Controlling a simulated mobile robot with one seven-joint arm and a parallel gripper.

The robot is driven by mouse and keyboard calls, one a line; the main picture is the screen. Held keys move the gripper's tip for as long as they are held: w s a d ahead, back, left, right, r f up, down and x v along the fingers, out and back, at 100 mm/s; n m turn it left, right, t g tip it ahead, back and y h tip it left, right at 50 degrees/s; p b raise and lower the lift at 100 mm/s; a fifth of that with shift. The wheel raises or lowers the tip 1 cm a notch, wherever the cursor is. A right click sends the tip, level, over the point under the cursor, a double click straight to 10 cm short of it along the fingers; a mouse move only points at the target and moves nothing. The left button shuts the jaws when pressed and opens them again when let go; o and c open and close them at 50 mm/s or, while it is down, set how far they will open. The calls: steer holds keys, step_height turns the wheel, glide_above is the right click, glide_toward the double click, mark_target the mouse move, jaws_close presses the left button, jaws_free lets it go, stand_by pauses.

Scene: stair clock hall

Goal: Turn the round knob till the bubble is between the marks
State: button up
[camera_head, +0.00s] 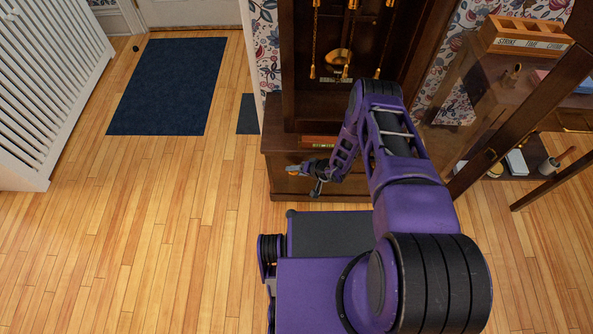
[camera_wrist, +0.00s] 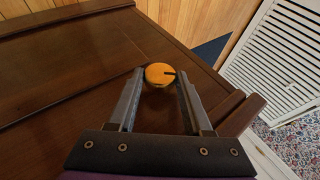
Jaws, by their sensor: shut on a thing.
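The round knob (camera_wrist: 156,74) is orange-yellow with a short dark line on its face. It sits between the fingertips of my gripper (camera_wrist: 160,82) in the wrist view, and my gripper is shut on it. In the head view the knob (camera_head: 291,171) is a small orange spot at the left tip of my gripper (camera_head: 300,169), low at the front of the dark wooden clock case (camera_head: 277,140). A small reddish-brown block (camera_head: 320,142) lies on the case's base, partly behind my arm. I cannot make out a bubble or marks on it.
Weights on cords and a brass pendulum (camera_head: 338,62) hang inside the case. An open glazed door (camera_head: 500,125) and a shelf unit with a wooden box (camera_head: 525,36) stand at right. A dark mat (camera_head: 168,85) and a white slatted panel (camera_head: 45,80) are at left. The floor between is clear.

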jaws_close()
steer(key=shift+d+f+y, duration=0.1)
steer(key=shift+d+y, duration=0.05)
steer(key=shift+y, duration=0.35)
steer(key=shift+m+t+y, duration=0.3)
steer(key=shift+y, duration=0.5)
steer(key=o, duration=0.9)
jaws_free()
steer(key=shift+d, duration=0.1)
